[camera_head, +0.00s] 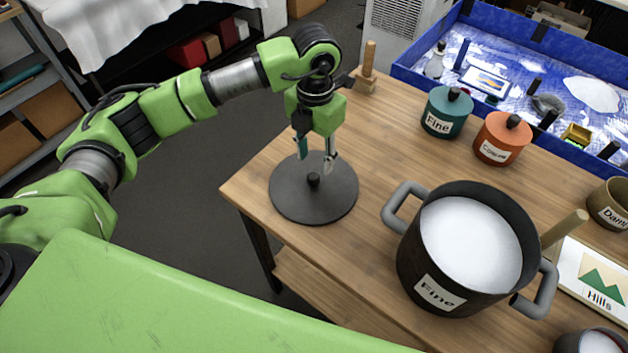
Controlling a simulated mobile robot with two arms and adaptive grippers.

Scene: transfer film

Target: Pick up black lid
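The black lid (296,200) is a flat dark disc with a small black knob (313,180) at its centre. It lies at the left corner of the wooden table, its edge close to the table's edge. My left gripper (316,158) points down above the lid, behind the knob in the picture. Its two fingers are apart with nothing seen between them. I cannot tell how high the fingertips are over the lid. My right gripper does not show.
A large black pot (430,262) labelled Fine, full of white grains, stands right of the lid. A teal jar (437,108) and an orange jar (490,150) stand behind. A wooden peg (368,68) stands at the back corner. A blue-walled tray (420,76) lies beyond.

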